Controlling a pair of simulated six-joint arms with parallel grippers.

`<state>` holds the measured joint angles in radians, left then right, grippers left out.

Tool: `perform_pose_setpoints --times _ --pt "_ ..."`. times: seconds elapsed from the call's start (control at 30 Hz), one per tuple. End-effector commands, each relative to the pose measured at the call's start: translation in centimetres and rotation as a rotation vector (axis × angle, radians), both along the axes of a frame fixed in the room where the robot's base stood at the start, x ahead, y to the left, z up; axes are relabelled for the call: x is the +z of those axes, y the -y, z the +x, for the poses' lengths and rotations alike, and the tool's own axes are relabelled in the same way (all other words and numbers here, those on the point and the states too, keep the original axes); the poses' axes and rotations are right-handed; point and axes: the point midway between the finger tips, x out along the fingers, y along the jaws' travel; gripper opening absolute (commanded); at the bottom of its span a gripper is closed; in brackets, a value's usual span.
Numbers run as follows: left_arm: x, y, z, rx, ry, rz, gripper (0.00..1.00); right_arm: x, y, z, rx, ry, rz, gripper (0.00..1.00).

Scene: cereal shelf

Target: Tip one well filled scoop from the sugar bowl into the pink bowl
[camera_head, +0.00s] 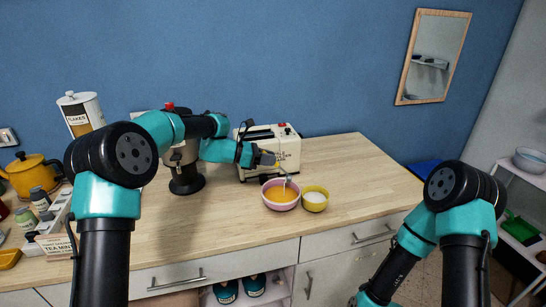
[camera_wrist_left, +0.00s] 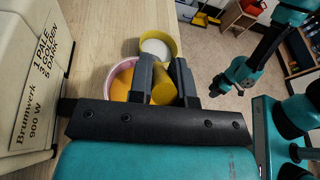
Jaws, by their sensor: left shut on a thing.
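The pink bowl (camera_head: 281,207) stands on the counter with orange contents. The yellow sugar bowl (camera_head: 315,208), holding white sugar (camera_head: 315,197), is just to its right. My left gripper (camera_head: 274,160) is above and behind the pink bowl. In the left wrist view its fingers (camera_wrist_left: 165,78) are shut on the yellow handle of a scoop (camera_wrist_left: 163,93). The scoop's lower end (camera_head: 288,180) hangs over the pink bowl; how full it is cannot be told. My right gripper (camera_wrist_left: 224,88) is small in the left wrist view, away from the bowls.
A cream toaster (camera_head: 285,150) stands close behind the pink bowl. A dark appliance (camera_head: 185,180), a yellow kettle (camera_head: 30,172), jars and a flakes canister (camera_head: 82,115) fill the left side. The counter right of the bowls is clear.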

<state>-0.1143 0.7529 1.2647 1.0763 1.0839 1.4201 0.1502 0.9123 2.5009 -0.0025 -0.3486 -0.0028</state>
Motion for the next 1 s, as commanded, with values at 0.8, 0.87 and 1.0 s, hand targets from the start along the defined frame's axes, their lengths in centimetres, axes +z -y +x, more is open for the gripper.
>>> perform_pose_setpoints --times 0.8,0.87,1.0 --pt "-2.5 -3.5 -0.2 0.0 0.02 -0.407 0.0 0.0 0.0 0.0 0.0 0.0 0.0 0.43" --pt "-2.5 -3.6 -0.2 0.0 0.021 -0.421 0.0 0.0 0.0 0.0 0.0 0.0 0.0 0.43" --pt "-2.6 -3.7 -0.2 -0.001 0.022 -0.433 0.0 0.0 0.0 0.0 0.0 0.0 0.0 0.43"
